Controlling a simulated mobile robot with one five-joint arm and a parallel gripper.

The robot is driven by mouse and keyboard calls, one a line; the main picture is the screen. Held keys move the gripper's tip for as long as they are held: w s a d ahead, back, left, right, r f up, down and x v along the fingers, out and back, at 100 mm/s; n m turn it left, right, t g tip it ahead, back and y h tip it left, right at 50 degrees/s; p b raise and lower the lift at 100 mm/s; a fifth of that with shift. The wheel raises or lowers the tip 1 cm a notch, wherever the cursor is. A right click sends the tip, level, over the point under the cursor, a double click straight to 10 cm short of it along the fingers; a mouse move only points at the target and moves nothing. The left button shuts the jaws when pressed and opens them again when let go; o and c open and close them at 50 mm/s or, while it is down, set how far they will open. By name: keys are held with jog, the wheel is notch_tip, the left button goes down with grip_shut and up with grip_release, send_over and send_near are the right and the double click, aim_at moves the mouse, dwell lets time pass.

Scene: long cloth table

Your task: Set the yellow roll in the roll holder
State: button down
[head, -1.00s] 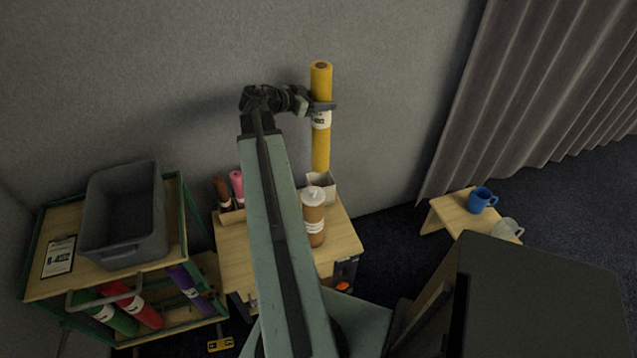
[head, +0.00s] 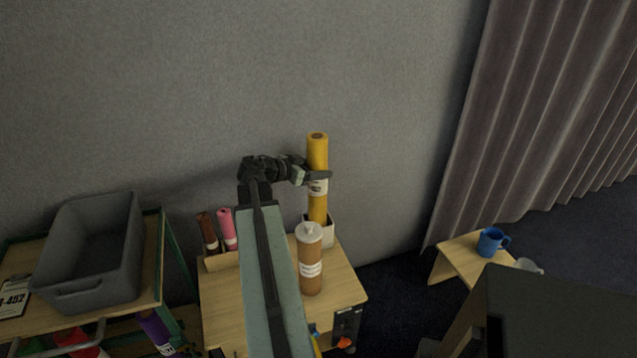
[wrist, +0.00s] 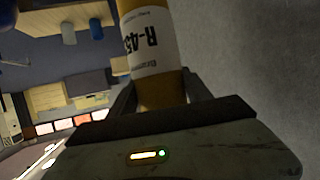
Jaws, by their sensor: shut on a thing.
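The yellow roll (head: 317,153) stands upright in my gripper (head: 318,176), with a white label about halfway up. In the wrist view, the two fingers sit on either side of the yellow roll (wrist: 158,92), just beside its label. The roll holder (head: 327,233), a white open-topped box, stands at the back of the wooden table (head: 338,279) near the wall. The roll's lower end drops out of sight at the holder's mouth and appears to be inside it. How deep it sits cannot be seen.
A brown bottle with a white lid (head: 311,268) stands just in front of the holder. A brown roll (head: 207,230) and a pink roll (head: 227,228) stand at the left. A grey bin (head: 92,250) is on the left cart. A blue mug (head: 491,241) sits at the right.

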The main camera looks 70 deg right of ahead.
notch_tip(320, 180, down, 3)
jog(key=shift+f+b, duration=0.2)
jog(key=shift+b, duration=0.9)
jog(key=shift+c, duration=2.3)
grip_release()
jog(key=p+v, duration=0.4)
jog(key=v, duration=0.8)
jog(key=shift+p, duration=0.4)
